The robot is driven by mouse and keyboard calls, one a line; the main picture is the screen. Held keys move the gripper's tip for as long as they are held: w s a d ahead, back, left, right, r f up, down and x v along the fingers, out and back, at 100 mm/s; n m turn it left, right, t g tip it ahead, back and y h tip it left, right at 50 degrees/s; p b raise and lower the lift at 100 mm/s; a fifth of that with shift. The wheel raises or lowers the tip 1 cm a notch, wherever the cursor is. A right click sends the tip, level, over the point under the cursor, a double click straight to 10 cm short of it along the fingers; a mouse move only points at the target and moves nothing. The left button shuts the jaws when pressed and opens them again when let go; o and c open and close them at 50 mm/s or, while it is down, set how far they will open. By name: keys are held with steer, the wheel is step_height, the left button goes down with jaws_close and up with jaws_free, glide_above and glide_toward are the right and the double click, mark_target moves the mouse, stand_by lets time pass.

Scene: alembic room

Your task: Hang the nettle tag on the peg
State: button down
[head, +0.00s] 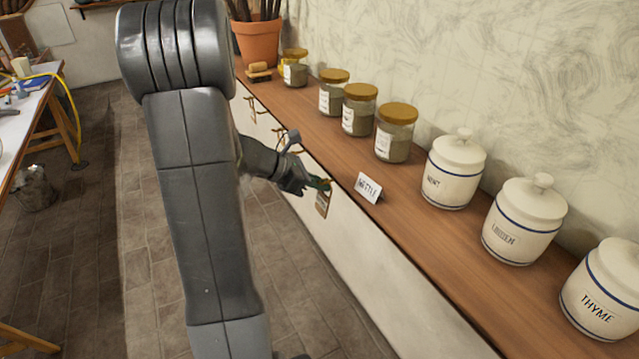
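My gripper (302,184) is at the front edge of the wooden counter, reaching right from behind my arm. Its fingertips meet a small green piece (320,183). Just below it a small brownish tag (322,204) hangs upright in front of the pale cabinet face. The tag's writing is too small to read. I cannot tell whether the fingers are closed on the green piece or only beside it. A white card reading "NETTLE" (368,187) stands on the counter right of the gripper. No peg can be made out near the tag; the gripper may hide it.
The counter (420,235) carries several glass jars (396,132) with yellow lids, white lidded canisters (453,172) and a terracotta pot (259,42) at the far end. Handles (250,104) stick out from the cabinet front. A worktable (30,120) stands left; tiled floor (80,240) lies between.

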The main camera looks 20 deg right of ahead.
steer(key=c, duration=1.6)
jaws_free()
steer(key=shift+w, duration=0.1)
steer(key=shift+o, duration=0.2)
steer(key=shift+a+r, duration=0.1)
steer(key=v, duration=1.3)
steer(key=shift+a, duration=0.35)
